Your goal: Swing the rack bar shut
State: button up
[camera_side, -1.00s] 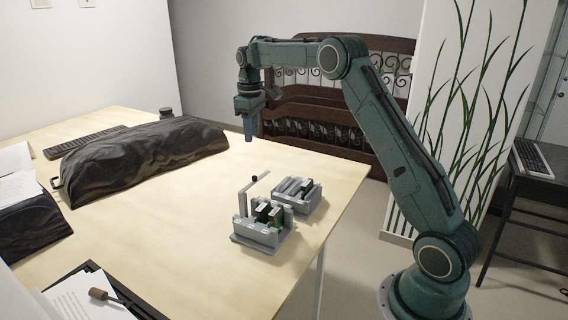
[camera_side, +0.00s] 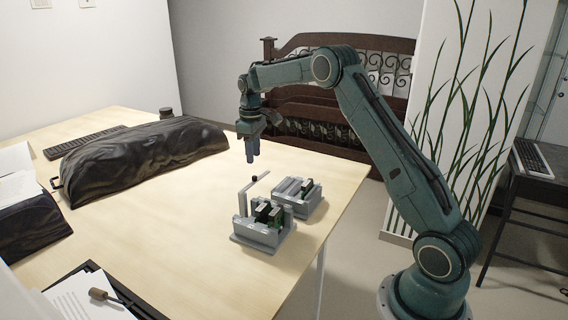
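The front grey rack (camera_side: 261,240) stands on the table with green and grey modules (camera_side: 266,212) in it. The thin light-grey rack bar (camera_side: 262,176) sits atop a post at its left and points up and away to the right in the picture. A small dark knob (camera_side: 254,178) shows on the bar. The bar is swung out, not lying across the modules. My gripper (camera_side: 252,161) points down above and behind the bar, apart from it, with nothing seen in it. Its fingers look close together; the gap is too small to judge.
A dark covered bundle (camera_side: 145,155) lies to the left. The table (camera_side: 165,240) left of the racks is clear.

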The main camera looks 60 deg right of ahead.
aim_at(254, 176)
notch_tip(254, 176, down, 7)
jog(key=shift+f, duration=0.2)
dwell(0.4)
grip_shut()
